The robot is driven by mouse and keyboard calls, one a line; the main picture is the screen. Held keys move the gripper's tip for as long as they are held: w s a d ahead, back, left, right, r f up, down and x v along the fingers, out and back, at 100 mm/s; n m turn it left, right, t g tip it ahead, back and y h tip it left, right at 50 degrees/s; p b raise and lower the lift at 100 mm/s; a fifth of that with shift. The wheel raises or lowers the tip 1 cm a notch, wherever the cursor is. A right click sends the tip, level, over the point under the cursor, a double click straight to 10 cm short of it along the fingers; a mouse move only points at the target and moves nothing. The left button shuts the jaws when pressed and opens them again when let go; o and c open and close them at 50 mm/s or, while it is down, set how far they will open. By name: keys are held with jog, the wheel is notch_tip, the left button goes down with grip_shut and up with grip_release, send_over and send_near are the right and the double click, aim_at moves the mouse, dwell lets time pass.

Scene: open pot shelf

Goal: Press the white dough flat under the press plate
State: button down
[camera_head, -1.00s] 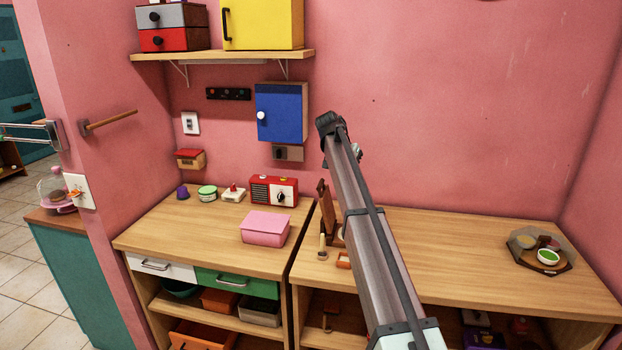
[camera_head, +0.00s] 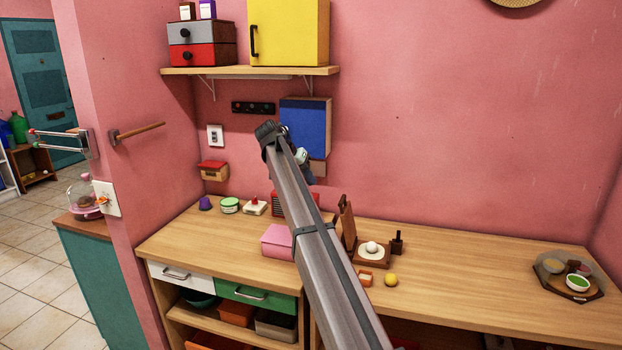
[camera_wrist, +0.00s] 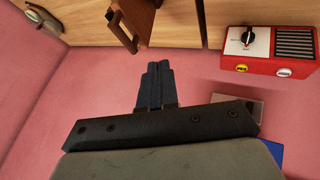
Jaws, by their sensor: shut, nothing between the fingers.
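The white dough (camera_head: 372,247) is a small round lump on a pale round patch on the wooden press base (camera_head: 384,262), on the right counter. The press plate (camera_head: 347,222) is a brown wooden board standing raised at the left of the base, apart from the dough. In the wrist view the brown wooden press part (camera_wrist: 128,24) shows at the top. My gripper (camera_wrist: 155,72) is shut and empty. In the head view it is mostly hidden behind my arm, in front of the wall below the blue cabinet.
A dark upright piece (camera_head: 397,243) stands right of the press. An orange block (camera_head: 365,278) and a yellow ball (camera_head: 391,280) lie in front. A red radio (camera_wrist: 270,52) and pink box (camera_head: 277,241) are left. A tray (camera_head: 567,292) sits far right; counter between is clear.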

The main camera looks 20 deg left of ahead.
jog(key=w+d+f, duration=0.2)
jog(key=d+f, duration=0.3)
jog(key=d, duration=0.2)
jog(key=shift+w+d+f, duration=0.25)
jog(key=shift+w, duration=0.15)
jog(key=shift+d, duration=0.1)
jog(key=d+m+y, duration=0.1)
jog(key=d+y, duration=0.6)
jog(key=d, duration=0.6)
jog(key=d+f+m+y, duration=0.1)
jog(key=d+f+y, duration=0.5)
jog(key=d, duration=0.5)
jog(key=shift+d+f+m+y, duration=0.2)
jog(key=shift+f+m+y, duration=0.2)
jog(key=shift+f, duration=0.5)
